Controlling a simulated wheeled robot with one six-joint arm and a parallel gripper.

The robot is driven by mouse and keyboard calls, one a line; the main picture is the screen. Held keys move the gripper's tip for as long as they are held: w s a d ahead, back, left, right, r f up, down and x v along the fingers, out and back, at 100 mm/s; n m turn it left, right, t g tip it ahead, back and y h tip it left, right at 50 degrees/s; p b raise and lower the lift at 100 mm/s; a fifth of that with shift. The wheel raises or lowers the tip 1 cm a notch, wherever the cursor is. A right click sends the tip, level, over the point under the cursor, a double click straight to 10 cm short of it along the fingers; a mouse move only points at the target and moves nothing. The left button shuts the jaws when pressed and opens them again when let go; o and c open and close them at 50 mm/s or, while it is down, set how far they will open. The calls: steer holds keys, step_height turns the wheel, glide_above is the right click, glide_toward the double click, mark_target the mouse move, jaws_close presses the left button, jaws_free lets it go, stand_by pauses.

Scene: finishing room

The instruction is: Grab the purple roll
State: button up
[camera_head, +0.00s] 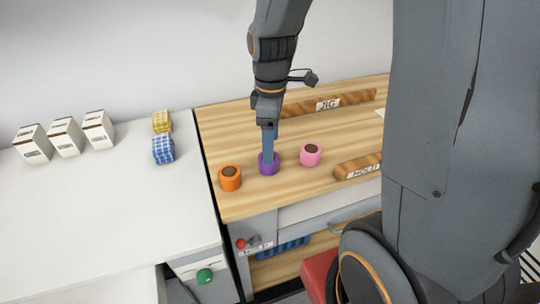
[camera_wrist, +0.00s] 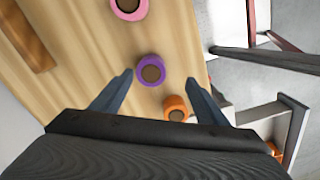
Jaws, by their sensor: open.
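The purple roll (camera_head: 269,164) stands on the wooden bench between an orange roll (camera_head: 230,178) on its left and a pink roll (camera_head: 311,155) on its right. In the wrist view the purple roll (camera_wrist: 151,70), with its brown core, lies just beyond and between my fingertips. My gripper (camera_head: 268,152) points down over it, and one finger overlaps the roll's top in the head view. My gripper (camera_wrist: 158,78) is open with nothing between the fingers. I cannot tell how high the fingertips are above the bench.
The orange roll (camera_wrist: 175,108) is near the right finger in the wrist view. The pink roll (camera_wrist: 129,7) is farther off at the top. A "JIG" bar (camera_head: 345,101) and a "HOLD" bar (camera_head: 358,167) lie on the bench. A white counter (camera_head: 100,200) holds boxes and folded cloths.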

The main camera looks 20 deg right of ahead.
mark_target(265, 170)
steer(key=w+n, duration=0.1)
steer(key=n+p, duration=0.1)
steer(key=shift+w+r+n, duration=0.3)
steer(key=shift+w+r, duration=0.05)
steer(key=shift+w+n, duration=0.2)
steer(key=shift+n, duration=0.1)
steer(key=shift+f, duration=0.3)
steer(key=shift+s+f+p, duration=0.15)
steer(key=shift+f+p, duration=0.75)
steer(key=shift+f, duration=2.75)
steer(key=c, duration=1.2)
